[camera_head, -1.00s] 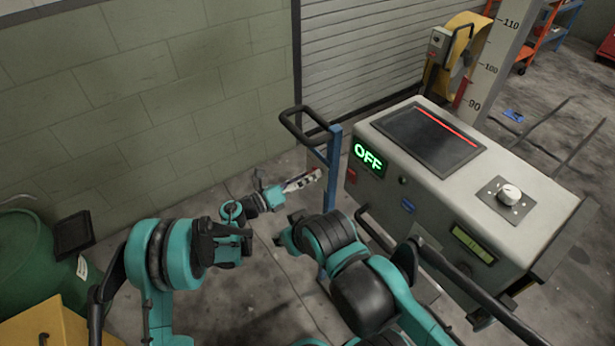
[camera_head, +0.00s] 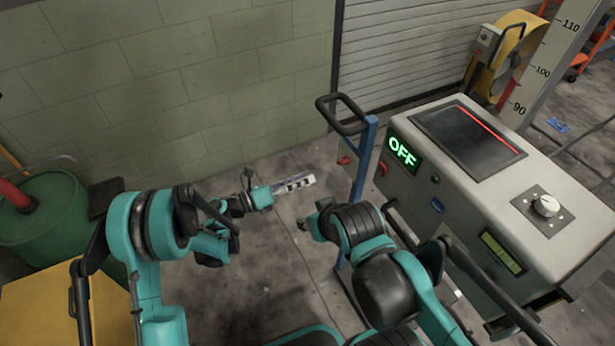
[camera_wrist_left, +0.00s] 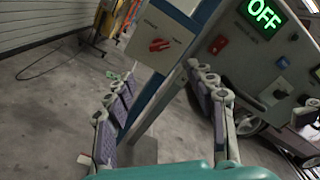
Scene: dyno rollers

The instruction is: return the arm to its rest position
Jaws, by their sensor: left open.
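My left arm (camera_head: 150,240) comes in from the left in the head view, bent, with its forearm reaching toward the middle. My left gripper (camera_head: 295,184) is over the grey floor, left of a blue post, and holds nothing. In the left wrist view the two padded fingers (camera_wrist_left: 165,105) stand wide apart, with the blue post and grey floor beyond them. My right arm (camera_head: 375,270) is bent in the lower middle of the head view.
A green drum (camera_head: 45,215) and yellow box (camera_head: 35,310) are at left.

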